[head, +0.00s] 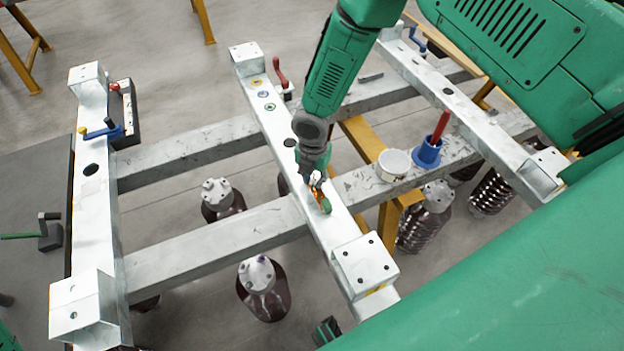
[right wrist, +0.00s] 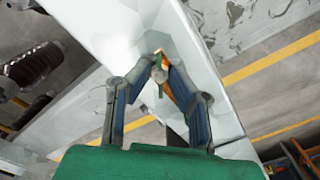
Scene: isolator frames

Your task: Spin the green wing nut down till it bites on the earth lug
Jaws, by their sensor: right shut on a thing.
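The green wing nut (head: 325,205) is on the middle white beam, toward its near end. In the right wrist view the wing nut (right wrist: 159,62) stands between my fingertips, around a pale round stud end. My right gripper (head: 318,188) reaches down to the beam and is shut on the wing nut; its fingertips (right wrist: 159,74) are on either side of it. An orange piece shows beside the nut; I cannot tell if it is the earth lug. The contact under the nut is hidden. My left gripper is not in view.
The middle white beam (head: 284,135) crosses grey bars. A blue holder (head: 428,152) with a red-handled tool and a white round tub (head: 393,165) stand to the right. A red lever (head: 280,75) stands farther along the beam. Brown insulators (head: 262,290) are below the frame.

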